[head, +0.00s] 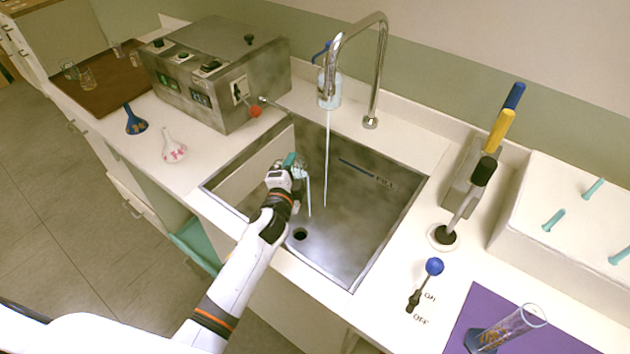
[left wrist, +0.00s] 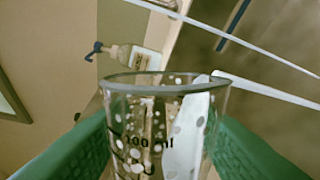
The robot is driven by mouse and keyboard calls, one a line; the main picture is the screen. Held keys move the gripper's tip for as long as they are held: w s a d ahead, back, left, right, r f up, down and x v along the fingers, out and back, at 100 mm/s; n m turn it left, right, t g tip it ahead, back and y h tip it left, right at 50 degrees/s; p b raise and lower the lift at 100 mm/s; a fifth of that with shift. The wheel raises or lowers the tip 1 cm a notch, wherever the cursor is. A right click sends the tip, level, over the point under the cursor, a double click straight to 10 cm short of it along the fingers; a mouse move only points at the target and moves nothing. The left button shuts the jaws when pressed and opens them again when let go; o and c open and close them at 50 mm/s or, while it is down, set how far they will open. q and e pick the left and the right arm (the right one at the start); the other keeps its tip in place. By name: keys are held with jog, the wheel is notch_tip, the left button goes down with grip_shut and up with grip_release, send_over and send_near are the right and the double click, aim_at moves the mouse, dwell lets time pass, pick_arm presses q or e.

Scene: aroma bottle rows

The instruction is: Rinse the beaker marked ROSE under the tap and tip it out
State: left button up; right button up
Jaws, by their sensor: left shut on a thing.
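My left gripper (head: 293,163) is over the sink (head: 350,215) and shut on a clear glass beaker. In the left wrist view the beaker (left wrist: 155,125) sits between the two green fingers, with a "100 ml" mark and whitish spots showing; I cannot read ROSE on it. In the head view the beaker is small and partly hidden by the gripper. A thin stream of water falls from beside it toward the sink floor. The chrome tap (head: 383,60) is running, and its stream (head: 326,160) falls to the right of my gripper. My right gripper is not in view.
A grey control box (head: 215,80) stands left of the sink. A blue-knobbed lever (head: 433,268) with ON/OFF labels and a glass cylinder (head: 510,328) on a purple mat (head: 560,343) are at right.

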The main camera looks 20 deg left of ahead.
pick_arm(q)
jog(key=shift+d+r, duration=0.1)
jog(key=shift+d, duration=0.05)
jog(key=shift+d+r+m, duration=0.15)
jog(key=shift+d+m, duration=0.25)
jog(key=shift+m, duration=0.2)
dwell(0.3)
jog(key=shift+d+r+m, duration=0.1)
jog(key=shift+r+m, duration=0.05)
jog(key=shift+m, duration=0.45)
jog(key=shift+p, duration=0.3)
jog(key=shift+d+r+m+y, duration=0.1)
jog(key=shift+r+m+y, duration=0.1)
jog(key=shift+m+y, duration=0.15)
jog(key=shift+m, duration=0.25)
